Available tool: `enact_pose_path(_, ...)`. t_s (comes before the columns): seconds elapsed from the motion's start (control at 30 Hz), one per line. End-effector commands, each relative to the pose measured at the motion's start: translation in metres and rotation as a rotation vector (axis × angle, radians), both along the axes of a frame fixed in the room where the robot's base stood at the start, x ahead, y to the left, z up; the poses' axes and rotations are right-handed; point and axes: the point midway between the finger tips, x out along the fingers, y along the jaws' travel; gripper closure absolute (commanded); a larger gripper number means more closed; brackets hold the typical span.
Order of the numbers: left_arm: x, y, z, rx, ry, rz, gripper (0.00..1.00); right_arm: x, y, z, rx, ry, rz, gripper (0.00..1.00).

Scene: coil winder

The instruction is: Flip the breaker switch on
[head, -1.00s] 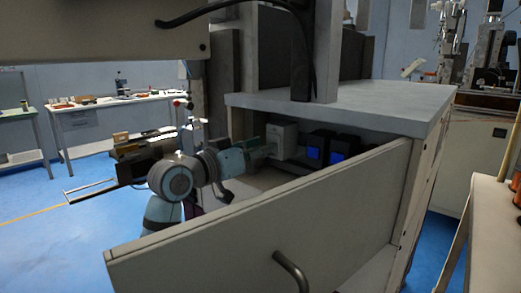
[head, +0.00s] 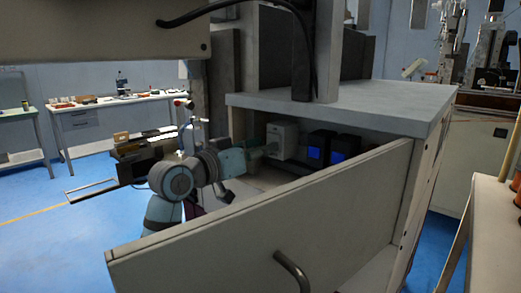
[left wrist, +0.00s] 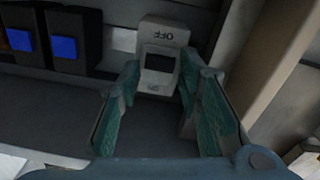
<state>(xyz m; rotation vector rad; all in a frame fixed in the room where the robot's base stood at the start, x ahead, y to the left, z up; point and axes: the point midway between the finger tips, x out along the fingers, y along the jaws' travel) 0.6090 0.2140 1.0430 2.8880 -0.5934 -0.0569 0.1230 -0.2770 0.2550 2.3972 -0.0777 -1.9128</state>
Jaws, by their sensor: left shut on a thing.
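The breaker (head: 283,136) is a light grey box inside the open cabinet. In the left wrist view the breaker (left wrist: 163,32) shows upside-down "OFF" lettering at the top, "ON" at the bottom and a dark square switch (left wrist: 160,61) between them. Which way the switch is set is hard to tell. My left gripper (head: 268,150) reaches into the cabinet at the breaker's front. In the left wrist view, its teal fingers (left wrist: 159,79) stand on both sides of the breaker's lower part, shut on it. My right gripper is not in view.
Two black units with blue faces (head: 337,157) stand beside the breaker. The cabinet's open panel (head: 270,220), with a dark handle, stands in front of the opening. The grey cabinet top (head: 350,98) overhangs it. A cabinet wall is close beside the gripper in the wrist view.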

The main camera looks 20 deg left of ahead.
Motion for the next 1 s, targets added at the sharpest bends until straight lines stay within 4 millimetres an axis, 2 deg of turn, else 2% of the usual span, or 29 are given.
enact_pose_path(0.1,0.000,-0.002,-0.002,-0.001,0.006,-0.005,0.96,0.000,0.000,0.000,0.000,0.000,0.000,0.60)
enact_pose_path(0.13,0.000,-0.002,-0.002,-0.001,0.006,-0.005,0.63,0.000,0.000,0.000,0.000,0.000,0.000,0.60)
enact_pose_path(0.17,0.000,-0.002,-0.002,-0.001,0.006,-0.005,0.59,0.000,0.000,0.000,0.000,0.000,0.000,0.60)
enact_pose_path(0.47,-0.001,0.001,-0.001,0.000,0.002,0.000,0.59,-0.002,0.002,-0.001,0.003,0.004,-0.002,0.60)
enact_pose_path(0.57,-0.010,0.005,-0.001,0.001,0.001,0.002,0.59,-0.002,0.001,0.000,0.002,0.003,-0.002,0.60)
enact_pose_path(0.67,-0.030,0.014,-0.001,0.006,0.001,0.004,0.59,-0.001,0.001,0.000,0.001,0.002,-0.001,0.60)
enact_pose_path(0.9,-0.092,0.038,-0.002,0.011,0.005,0.000,0.59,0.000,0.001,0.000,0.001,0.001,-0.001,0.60)
enact_pose_path(1.0,-0.104,0.044,-0.002,0.006,0.004,0.000,0.59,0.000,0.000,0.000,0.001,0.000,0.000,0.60)
